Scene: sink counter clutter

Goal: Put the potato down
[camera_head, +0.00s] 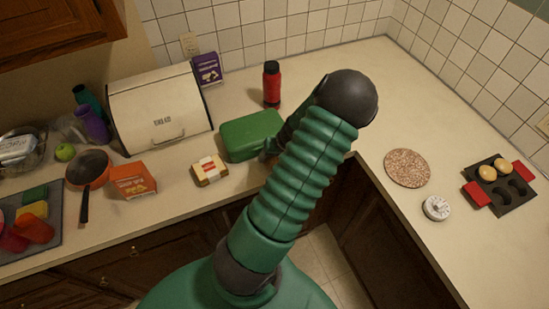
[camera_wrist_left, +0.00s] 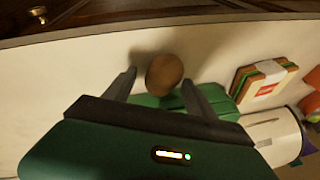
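The brown, rounded potato (camera_wrist_left: 165,74) shows in the left wrist view, between the fingertips of my left gripper (camera_wrist_left: 160,78). A gap shows between the potato and the left-hand finger; the other finger is close beside it, and I cannot tell if it touches. The fingers are spread. The potato is over the pale counter (camera_wrist_left: 70,75), with a shadow next to it. In the head view my left gripper (camera_head: 269,150) is mostly hidden behind my green arm, at the right end of the green box, and the potato is hidden. My right gripper is out of view.
The green box (camera_head: 247,137) and a packaged sandwich (camera_head: 209,171) are close to my left gripper. A bread bin (camera_head: 160,108) and red bottle (camera_head: 271,84) stand behind. Right: a round trivet (camera_head: 407,168), white timer (camera_head: 436,208) and muffin tin (camera_head: 500,186). The counter's front edge is near.

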